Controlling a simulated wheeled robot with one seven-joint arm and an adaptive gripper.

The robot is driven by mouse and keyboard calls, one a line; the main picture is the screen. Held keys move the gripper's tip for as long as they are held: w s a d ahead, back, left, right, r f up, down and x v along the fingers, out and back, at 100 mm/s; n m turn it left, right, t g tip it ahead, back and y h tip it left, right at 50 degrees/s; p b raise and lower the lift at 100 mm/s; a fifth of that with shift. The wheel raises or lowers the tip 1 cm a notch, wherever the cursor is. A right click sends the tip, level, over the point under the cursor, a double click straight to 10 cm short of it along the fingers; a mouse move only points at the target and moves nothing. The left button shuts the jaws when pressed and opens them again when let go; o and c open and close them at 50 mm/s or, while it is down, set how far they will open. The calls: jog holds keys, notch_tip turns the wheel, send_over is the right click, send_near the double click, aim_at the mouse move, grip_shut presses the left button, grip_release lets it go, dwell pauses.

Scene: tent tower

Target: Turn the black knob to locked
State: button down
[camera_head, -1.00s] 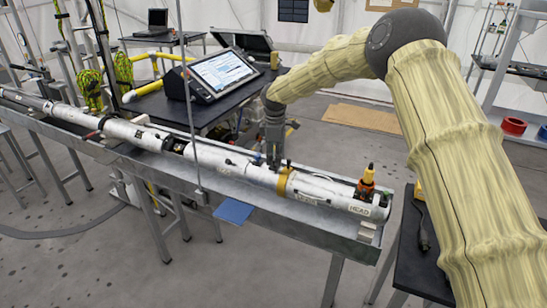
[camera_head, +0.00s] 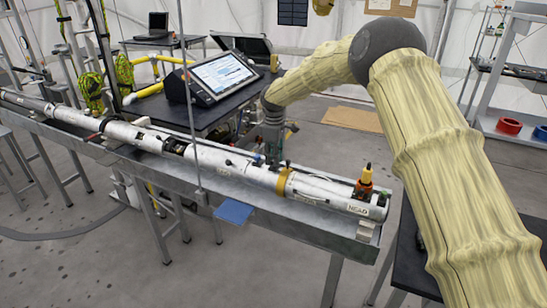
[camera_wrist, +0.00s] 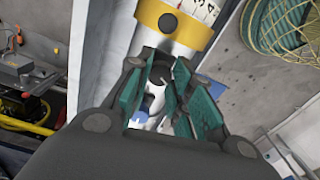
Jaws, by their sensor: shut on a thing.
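My gripper (camera_head: 273,157) reaches down onto the top of the long white tube (camera_head: 320,193), just left of its yellow band (camera_head: 284,182). In the wrist view, the teal-padded fingers of my gripper (camera_wrist: 167,78) are closed around a small dark part, the black knob (camera_wrist: 161,74). The fingers hide most of the knob, so its exact turn position cannot be read. The yellow band (camera_wrist: 175,22) with a dark round hole lies just beyond the fingertips.
The tube lies in a long metal trough (camera_head: 300,225). An orange fitting (camera_head: 365,183) stands up near the tube's right end. A tablet-like screen (camera_head: 222,74) stands on the dark table behind. A blue plate (camera_head: 233,212) juts from the trough's front.

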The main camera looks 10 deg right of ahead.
jog(key=m, duration=0.6)
jog(key=shift+s+f, duration=0.2)
jog(key=shift+f, duration=0.2)
jog(key=m, duration=0.6)
jog(key=shift+m, duration=0.3)
jog(key=c, duration=1.3)
grip_release()
jog(key=shift+o, duration=0.3)
jog(key=shift+w+r, duration=0.15)
jog(key=shift+w, duration=0.05)
jog(key=shift+r, duration=0.15)
jog(key=shift+r, duration=0.25)
notch_tip(320, 180, up, 11)
jog(key=shift+r, duration=0.15)
